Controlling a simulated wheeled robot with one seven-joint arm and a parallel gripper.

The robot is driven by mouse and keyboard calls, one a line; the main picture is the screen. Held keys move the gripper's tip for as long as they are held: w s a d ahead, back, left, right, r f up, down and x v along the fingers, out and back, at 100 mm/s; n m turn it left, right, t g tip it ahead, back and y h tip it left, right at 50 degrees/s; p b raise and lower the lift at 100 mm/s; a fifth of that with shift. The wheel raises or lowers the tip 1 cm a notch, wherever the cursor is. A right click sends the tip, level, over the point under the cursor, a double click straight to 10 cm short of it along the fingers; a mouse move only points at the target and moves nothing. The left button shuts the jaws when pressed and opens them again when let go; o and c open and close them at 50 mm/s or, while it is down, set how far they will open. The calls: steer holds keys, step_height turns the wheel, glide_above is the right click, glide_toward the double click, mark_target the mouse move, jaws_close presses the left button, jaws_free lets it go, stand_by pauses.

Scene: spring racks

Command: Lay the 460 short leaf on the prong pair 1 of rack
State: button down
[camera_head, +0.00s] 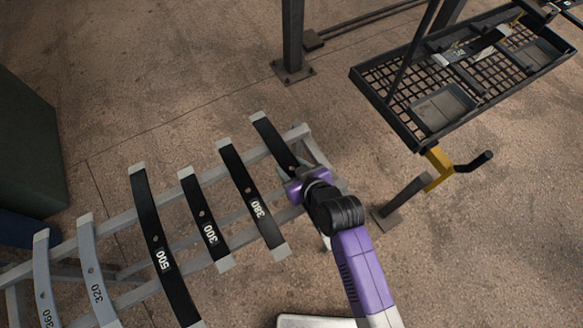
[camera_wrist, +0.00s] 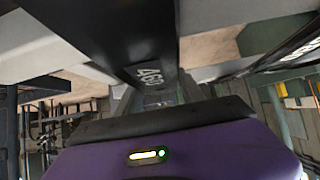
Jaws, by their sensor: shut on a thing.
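The 460 leaf (camera_head: 272,140) is a dark curved strip with a pale tip, at the right end of a grey two-rail rack (camera_head: 205,176) in the head view. In the wrist view the leaf (camera_wrist: 108,45) runs away from the camera, and its white 460 label shows upside down. My gripper (camera_head: 297,182) is shut on this leaf and hides its lower part in the head view. The leaf lies over the rails; I cannot tell whether it touches them. The prong numbers are not readable.
Dark leaves 380 (camera_head: 250,195), 300 (camera_head: 205,222) and 500 (camera_head: 158,240) lie across the rails, with grey leaves 320 (camera_head: 93,270) and 360 (camera_head: 45,275) farther left. A black mesh tray (camera_head: 408,128) stands at upper right by a post (camera_head: 293,40). Open floor lies between.

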mark_target(291, 167)
step_height(291, 167, up, 20)
steer(key=shift+r+b, duration=0.2)
steer(key=shift+b, duration=0.1)
stand_by(0.4)
